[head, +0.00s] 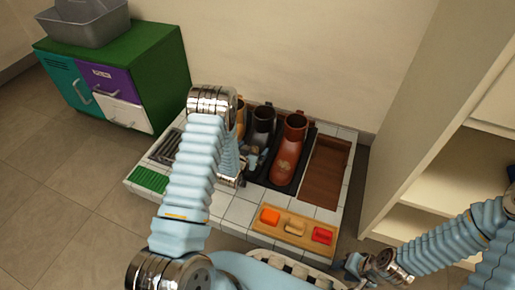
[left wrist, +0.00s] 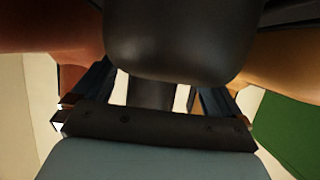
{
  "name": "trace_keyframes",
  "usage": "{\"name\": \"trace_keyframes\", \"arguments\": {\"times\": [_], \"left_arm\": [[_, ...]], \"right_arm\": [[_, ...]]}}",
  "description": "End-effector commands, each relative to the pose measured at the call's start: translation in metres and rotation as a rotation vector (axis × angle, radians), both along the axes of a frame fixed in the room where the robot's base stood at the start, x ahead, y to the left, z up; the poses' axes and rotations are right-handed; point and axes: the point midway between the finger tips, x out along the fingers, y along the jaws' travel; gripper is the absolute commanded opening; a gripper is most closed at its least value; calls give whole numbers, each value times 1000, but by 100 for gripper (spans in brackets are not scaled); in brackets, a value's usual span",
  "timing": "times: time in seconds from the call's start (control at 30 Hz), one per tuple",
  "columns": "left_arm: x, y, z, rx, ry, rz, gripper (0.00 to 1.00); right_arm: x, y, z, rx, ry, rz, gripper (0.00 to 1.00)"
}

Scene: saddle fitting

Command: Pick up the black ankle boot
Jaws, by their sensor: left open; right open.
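The black ankle boot (head: 263,121) stands on a dark tray, between a tan boot (head: 240,115) and a reddish-brown boot (head: 291,148). My left gripper (head: 252,158) is open at the front of the black boot and partly covers its lower part. In the left wrist view the black boot (left wrist: 180,45) fills the upper middle, very close, with the open jaws on either side of it. Whether the fingers touch it cannot be told. My right gripper (head: 356,265) is open and empty, low at the right near the white tiled top's front edge.
The reddish-brown boot (left wrist: 40,28) and tan boot (left wrist: 290,50) crowd both sides of the jaws. A wooden tray (head: 284,226) with colored blocks lies in front.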

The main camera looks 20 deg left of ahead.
Motion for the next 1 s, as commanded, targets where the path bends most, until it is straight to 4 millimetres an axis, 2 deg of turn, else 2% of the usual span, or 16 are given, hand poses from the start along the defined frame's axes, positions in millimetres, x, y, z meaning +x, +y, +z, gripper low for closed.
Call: {"name": "trace_keyframes", "arguments": {"times": [0.13,0.4,0.8,1.0], "left_arm": [[18,1,-8,0,-1,-1,100],[21,1,-8,0,0,0,100],[21,1,-7,0,-3,0,41],[21,1,-7,0,-3,0,41]], "right_arm": [[0,0,-7,0,-1,0,43],[0,0,-6,0,-2,-1,43],[0,0,-6,0,-2,-1,43],[0,0,-6,0,-2,-1,43]]}}
